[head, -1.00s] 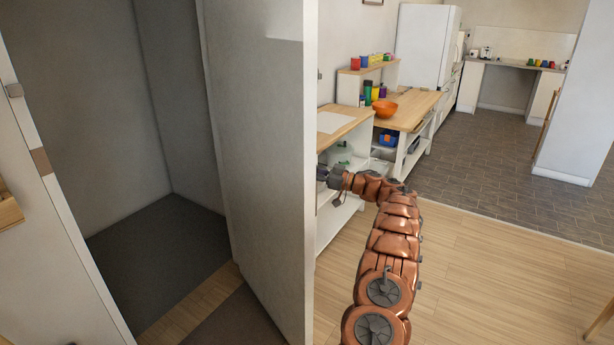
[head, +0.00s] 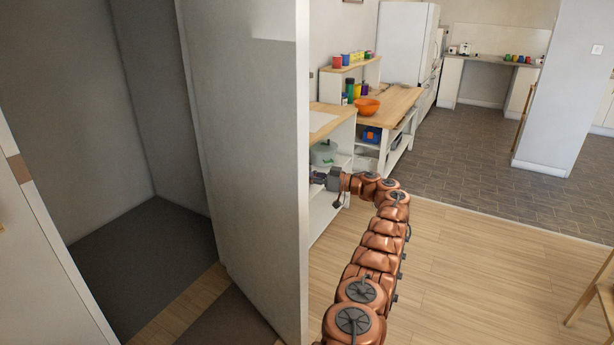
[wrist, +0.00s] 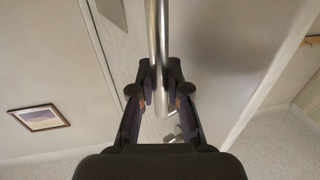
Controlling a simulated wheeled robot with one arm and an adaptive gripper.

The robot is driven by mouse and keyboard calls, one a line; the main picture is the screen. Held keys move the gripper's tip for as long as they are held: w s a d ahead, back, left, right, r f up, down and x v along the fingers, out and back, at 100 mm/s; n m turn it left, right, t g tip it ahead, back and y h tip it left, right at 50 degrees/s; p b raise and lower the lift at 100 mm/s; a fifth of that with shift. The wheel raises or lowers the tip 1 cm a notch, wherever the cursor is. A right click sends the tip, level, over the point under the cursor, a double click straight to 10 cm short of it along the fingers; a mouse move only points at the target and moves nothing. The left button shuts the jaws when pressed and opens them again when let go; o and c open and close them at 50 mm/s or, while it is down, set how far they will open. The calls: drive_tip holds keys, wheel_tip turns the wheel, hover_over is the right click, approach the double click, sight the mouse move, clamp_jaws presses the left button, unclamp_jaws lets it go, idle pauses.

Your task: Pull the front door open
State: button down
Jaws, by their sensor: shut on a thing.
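The front door (head: 250,150) is a tall white panel standing ajar, seen nearly along its right edge in the head view. A doorway with a grey floor beyond shows to its left. My gripper (head: 318,178) is just right of the door's edge, on the face turned away from the head camera. In the wrist view my gripper (wrist: 160,88) is shut on a round metal bar handle (wrist: 158,40) next to a pale panel (wrist: 215,60). The handle is hidden behind the door in the head view.
White shelving (head: 335,165) and a wood-topped bench (head: 395,105) with an orange bowl (head: 367,107) stand beyond my gripper. Wooden floor (head: 460,270) lies clear to the right of my arm. A wooden chair or table leg (head: 590,290) is at the far right.

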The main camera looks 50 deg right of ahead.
drive_tip(key=shift+s+f, duration=0.1)
drive_tip(key=shift+f, duration=0.45)
drive_tip(key=c, duration=1.3)
unclamp_jaws()
drive_tip(key=shift+d, duration=0.1)
drive_tip(key=shift+o, duration=0.8)
drive_tip(key=shift+r, duration=0.2)
drive_tip(key=shift+w+r, duration=0.25)
drive_tip(key=shift+r, duration=0.05)
